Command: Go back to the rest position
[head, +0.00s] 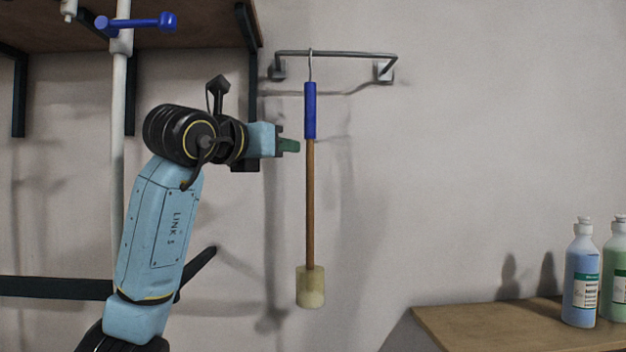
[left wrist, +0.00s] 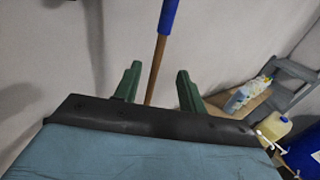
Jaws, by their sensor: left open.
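My left gripper (head: 290,146) is raised in front of the wall, left of a hanging tool. The left wrist view shows its two green fingers (left wrist: 158,86) spread apart with nothing between them that I can see gripped. The tool has a blue grip (head: 310,111), a wooden handle (head: 310,200) and a pale block-shaped head (head: 310,287), and hangs by a hook from a metal wall rail (head: 335,54). In the left wrist view the handle (left wrist: 156,70) appears beyond and between the fingertips. In the head view a small gap lies between fingertips and handle. My right gripper is not visible.
A wooden shelf (head: 190,38) is above my left arm, with a white pipe (head: 118,170) and blue valve handle (head: 140,22) beside it. A wooden table (head: 520,325) at the lower right bears blue (head: 581,275) and green (head: 616,270) bottles. The wall area between is clear.

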